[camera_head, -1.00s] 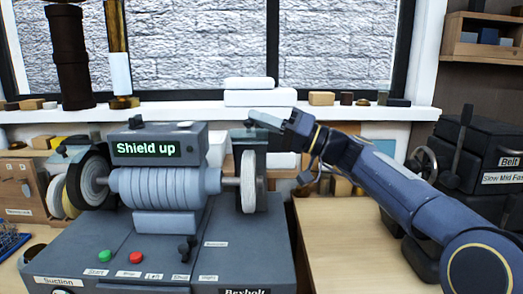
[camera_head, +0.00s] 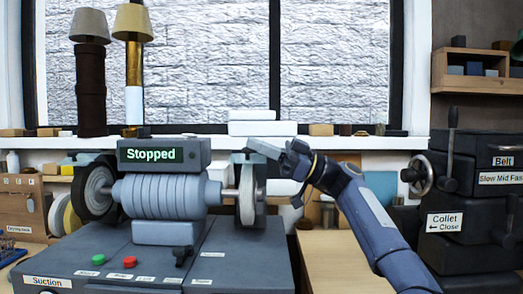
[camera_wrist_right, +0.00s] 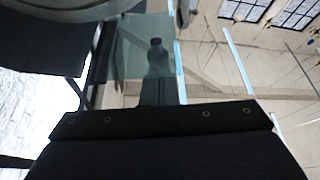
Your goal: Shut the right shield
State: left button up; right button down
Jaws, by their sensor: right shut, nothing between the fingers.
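The grinding machine (camera_head: 165,195) stands at left centre in the head view, and its display (camera_head: 151,155) reads "Stopped". Its right wheel (camera_head: 247,195) sits under a dark guard. My right gripper (camera_head: 266,149) is shut and empty, just above and right of that guard. In the right wrist view a clear, teal-tinted pane (camera_wrist_right: 130,42), which looks like the right shield, lies beyond my dark gripper (camera_wrist_right: 158,113). I cannot tell whether they touch. The pane is hard to make out in the head view. My left gripper is not in view.
A window sill (camera_head: 350,142) runs behind the machine with two lamps (camera_head: 133,70) and small blocks. A dark machine with a handwheel (camera_head: 418,175) and lever stands at right. Wooden bench top (camera_head: 330,260) lies between the machines, partly under my right arm.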

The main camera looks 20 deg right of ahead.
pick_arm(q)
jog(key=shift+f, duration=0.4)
pick_arm(e)
jog(key=shift+s+f+n+g, duration=0.1)
jog(key=shift+f+n+g, duration=0.35)
jog(key=shift+n, duration=0.55)
jog(key=shift+a+g, duration=0.1)
jog(key=shift+g, duration=0.15)
